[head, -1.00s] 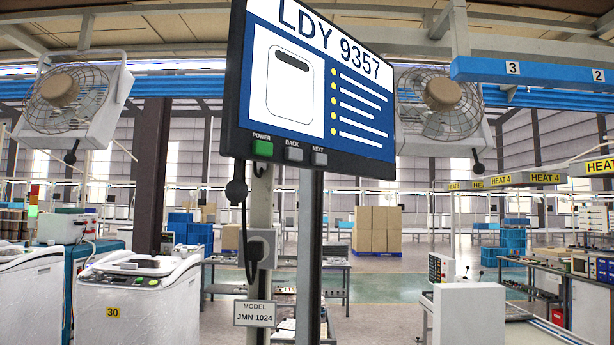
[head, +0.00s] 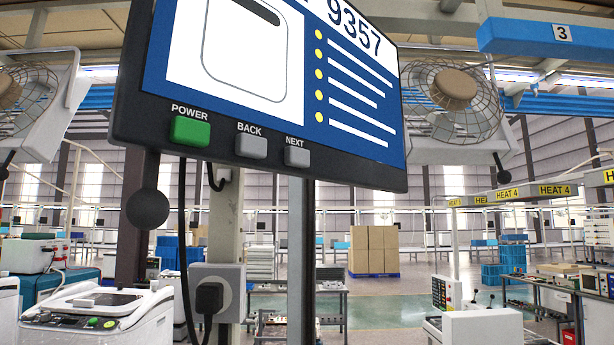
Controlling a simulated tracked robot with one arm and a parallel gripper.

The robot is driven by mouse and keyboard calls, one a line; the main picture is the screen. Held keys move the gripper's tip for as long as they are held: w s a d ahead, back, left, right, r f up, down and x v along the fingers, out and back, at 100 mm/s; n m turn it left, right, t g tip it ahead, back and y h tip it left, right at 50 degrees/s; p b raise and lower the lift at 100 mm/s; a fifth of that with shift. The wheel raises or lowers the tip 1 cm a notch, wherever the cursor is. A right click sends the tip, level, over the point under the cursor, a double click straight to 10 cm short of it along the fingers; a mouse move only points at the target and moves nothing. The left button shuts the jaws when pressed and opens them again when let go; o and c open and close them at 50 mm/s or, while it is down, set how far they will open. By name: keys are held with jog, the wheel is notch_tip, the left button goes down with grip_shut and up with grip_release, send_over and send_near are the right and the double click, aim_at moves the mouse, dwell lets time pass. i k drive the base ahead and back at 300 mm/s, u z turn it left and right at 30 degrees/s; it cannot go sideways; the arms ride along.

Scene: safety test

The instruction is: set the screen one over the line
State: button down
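The screen (head: 350,150) hangs on a post in the upper middle of the head view, its top edge cut off by the frame. It shows a white and blue page with part of a title, "9357", a machine drawing and bulleted lines. Along its lower bezel are a green POWER button (head: 190,131), a grey BACK button (head: 251,145) and a grey NEXT button (head: 297,151). My gripper is not in view, so its state and anything in it are hidden.
A socket with a black plug (head: 209,298) and cable is on the post below the screen. A dark round knob (head: 148,209) hangs at the screen's lower left. Fans (head: 455,90) flank the screen. White machines (head: 100,315) stand lower left.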

aim_at(315, 75)
jog(key=u, duration=0.2)
jog(key=k, duration=0.95)
jog(key=z, duration=0.65)
jog(key=i, duration=1)
